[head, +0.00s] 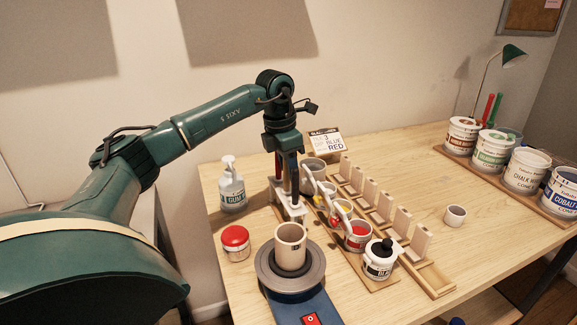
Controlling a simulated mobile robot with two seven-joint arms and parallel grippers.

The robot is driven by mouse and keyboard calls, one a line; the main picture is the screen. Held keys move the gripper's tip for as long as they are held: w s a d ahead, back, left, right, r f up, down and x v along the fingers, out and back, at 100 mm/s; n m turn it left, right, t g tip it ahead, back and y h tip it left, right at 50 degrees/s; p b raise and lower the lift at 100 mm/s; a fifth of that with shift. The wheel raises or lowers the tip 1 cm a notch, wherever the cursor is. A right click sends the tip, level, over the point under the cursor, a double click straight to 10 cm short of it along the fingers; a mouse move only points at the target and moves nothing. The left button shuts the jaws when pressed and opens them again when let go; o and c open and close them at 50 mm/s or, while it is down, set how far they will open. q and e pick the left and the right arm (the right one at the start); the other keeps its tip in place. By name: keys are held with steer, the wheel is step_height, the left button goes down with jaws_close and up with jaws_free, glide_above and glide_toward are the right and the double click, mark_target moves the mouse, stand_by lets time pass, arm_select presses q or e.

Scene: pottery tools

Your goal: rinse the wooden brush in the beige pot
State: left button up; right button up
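My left gripper (286,176) points down over a pale tool stand (290,208) that has upright handles in it. The fingers are among these handles, and I cannot tell whether they are open or shut on one. I cannot make out the wooden brush for certain there. A beige pot (291,251) stands upright on the grey wheel head (268,272), in front of the stand and apart from the gripper. A second, greyish-beige pot (314,170) stands just behind and right of the gripper. My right gripper is not in view.
Paint cups with slanted white handles, including a red one (358,237), and a black-glaze jar (380,262) line the right of the wheel. A wooden rack (420,262) runs beside them. A gum bottle (231,188) and red-lidded jar (236,243) stand left. Table is clear around a small cup (455,215).

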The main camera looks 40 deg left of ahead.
arm_select(q)
steer(key=shift+r, duration=0.2)
step_height(320, 180, up, 13)
steer(key=s, duration=0.2)
steer(key=shift+a+f, duration=0.15)
steer(key=shift+a, duration=0.3)
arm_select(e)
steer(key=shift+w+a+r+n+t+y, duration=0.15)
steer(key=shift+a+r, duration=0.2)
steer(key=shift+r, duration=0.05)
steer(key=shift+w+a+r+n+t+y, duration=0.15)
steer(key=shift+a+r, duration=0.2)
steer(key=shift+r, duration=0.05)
